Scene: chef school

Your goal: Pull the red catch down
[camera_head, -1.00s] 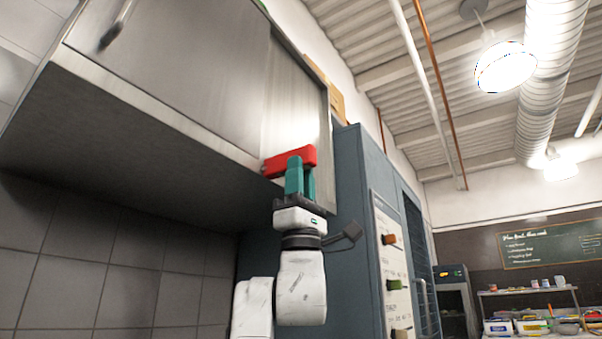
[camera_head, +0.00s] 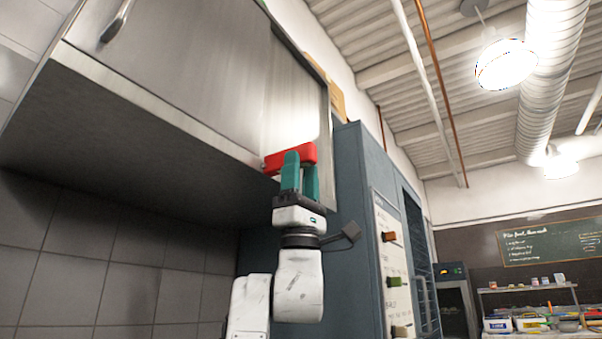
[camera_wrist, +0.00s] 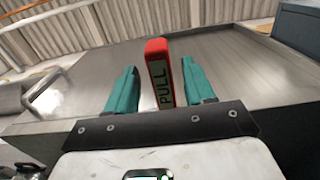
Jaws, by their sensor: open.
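The red catch (camera_head: 291,157) sticks out from the lower front edge of the steel wall cabinet (camera_head: 190,75). In the wrist view the red catch (camera_wrist: 158,72) shows a face marked "PULL". My gripper (camera_head: 301,162) reaches up to it from below, with green fingers. In the wrist view my gripper (camera_wrist: 163,82) is open, with one finger on each side of the catch. There is a clear gap on the left and a smaller one on the right. In the head view the near finger covers part of the catch.
A blue-grey tall cabinet (camera_head: 354,170) stands close to the right of my gripper, with a white panel (camera_head: 393,260) on its side. A metal handle (camera_head: 117,20) is on the cabinet door at upper left. The tiled wall (camera_head: 110,260) lies below the cabinet.

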